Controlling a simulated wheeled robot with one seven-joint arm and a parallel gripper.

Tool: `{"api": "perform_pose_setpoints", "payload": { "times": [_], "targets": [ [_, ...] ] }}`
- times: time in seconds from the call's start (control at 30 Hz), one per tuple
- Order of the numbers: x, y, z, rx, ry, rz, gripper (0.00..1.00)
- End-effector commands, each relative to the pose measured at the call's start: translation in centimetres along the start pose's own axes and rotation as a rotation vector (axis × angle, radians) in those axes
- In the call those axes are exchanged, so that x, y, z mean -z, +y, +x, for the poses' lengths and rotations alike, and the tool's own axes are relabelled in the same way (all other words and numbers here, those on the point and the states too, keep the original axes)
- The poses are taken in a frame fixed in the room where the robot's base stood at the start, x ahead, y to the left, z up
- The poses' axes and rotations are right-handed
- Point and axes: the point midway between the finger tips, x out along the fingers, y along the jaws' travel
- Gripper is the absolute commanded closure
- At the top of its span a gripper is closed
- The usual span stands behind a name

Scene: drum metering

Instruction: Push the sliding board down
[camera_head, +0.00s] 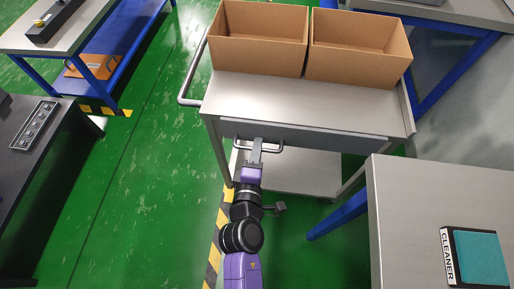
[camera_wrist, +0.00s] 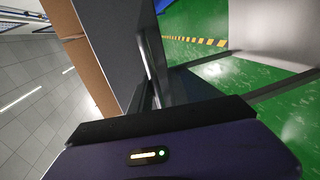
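A grey metal cart (camera_head: 300,98) stands ahead of me. A grey front board (camera_head: 350,143) lies under its top and carries a bar handle (camera_head: 275,149); I take this for the sliding board. My gripper (camera_head: 256,147) is at the left part of the handle, its fingers pointing at the board. In the wrist view, the board's grey face (camera_wrist: 110,35) rises close to the dark fingers (camera_wrist: 150,95). The view is tilted sideways and the fingertips are dark, so I cannot tell whether they are closed around the handle or only touch it.
Two open cardboard boxes (camera_head: 258,45) (camera_head: 358,52) stand on the cart top. A grey table (camera_head: 405,215) with a teal cleaner pad (camera_head: 478,258) is at the right. A dark bench (camera_head: 45,150) is at the left. Green floor (camera_head: 150,190) between is clear.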

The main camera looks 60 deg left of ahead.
Motion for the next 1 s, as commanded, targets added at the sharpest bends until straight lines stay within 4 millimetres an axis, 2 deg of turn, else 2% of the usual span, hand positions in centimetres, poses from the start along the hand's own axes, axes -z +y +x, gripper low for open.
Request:
{"api": "perform_pose_setpoints", "payload": {
  "times": [0.13, 0.27, 0.5, 0.7, 1.0],
  "targets": [
    [0.0, 0.0, -0.2, 0.0, 0.0, 0.001, 0.8],
    [0.1, 0.1, -1.2, 0.001, 0.001, 0.002, 0.8],
    [0.1, 0.1, -4.9, 0.002, 0.001, 0.003, 0.8],
    [0.0, 0.0, -7.2, 0.002, 0.0, 0.002, 0.8],
    [0.0, 0.0, -7.8, 0.0, 0.0, 0.0, 0.8]
  ]
}}
